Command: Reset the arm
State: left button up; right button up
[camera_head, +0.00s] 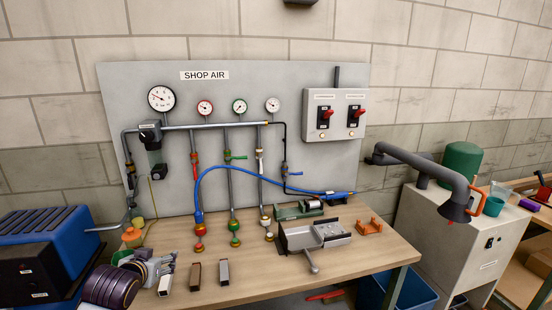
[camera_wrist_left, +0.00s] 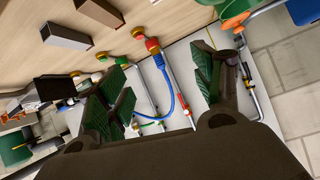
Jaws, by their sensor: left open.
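My left gripper (camera_head: 155,266) is at the lower left of the head view, over the front left of the wooden bench (camera_head: 265,283). Its dark wrist comes in from the bottom edge. In the left wrist view my left gripper (camera_wrist_left: 165,88) has its green-padded fingers wide apart. Nothing is held between them; pipes and a blue hose show beyond. My right gripper is in neither view. A dark jointed duct arm (camera_head: 425,167) with an orange handle rises from a pale cabinet at the right, far from my left gripper.
Small rectangular blocks (camera_head: 223,273) stand on the bench just right of my left gripper. A grey panel (camera_head: 325,73) with gauges and pipes stands behind. A blue machine (camera_head: 38,245) is at the left. A grey box with a lever (camera_head: 299,237) is at the bench's right.

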pick_arm(q)
jog(key=s+d+f+m+g+h, duration=0.1)
jog(key=s+d+f+g, duration=0.4)
jog(key=s+f, duration=0.6)
jog(key=s+d+f+m+g+h, duration=0.1)
jog(key=s+d+f+g, duration=0.2)
jog(key=s+d+f, duration=0.8)
jog(key=s+a+f+g, duration=0.1)
jog(key=s+a+f, duration=0.15)
jog(key=f, duration=1.35)
jog(key=s+a+f, duration=0.2)
jog(key=s+f, duration=0.1)
jog(key=f, duration=1.2)
jog(key=s+a+f, duration=0.2)
jog(key=s+f, duration=0.7)
jog(key=s, duration=0.2)
jog(key=s+a+f+g, duration=0.1)
jog(key=s+a+f, duration=0.1)
jog(key=s+f, duration=0.8)
jog(key=shift+s+f, duration=0.25)
jog(key=shift+s, duration=0.2)
jog(key=shift+a, duration=0.1)
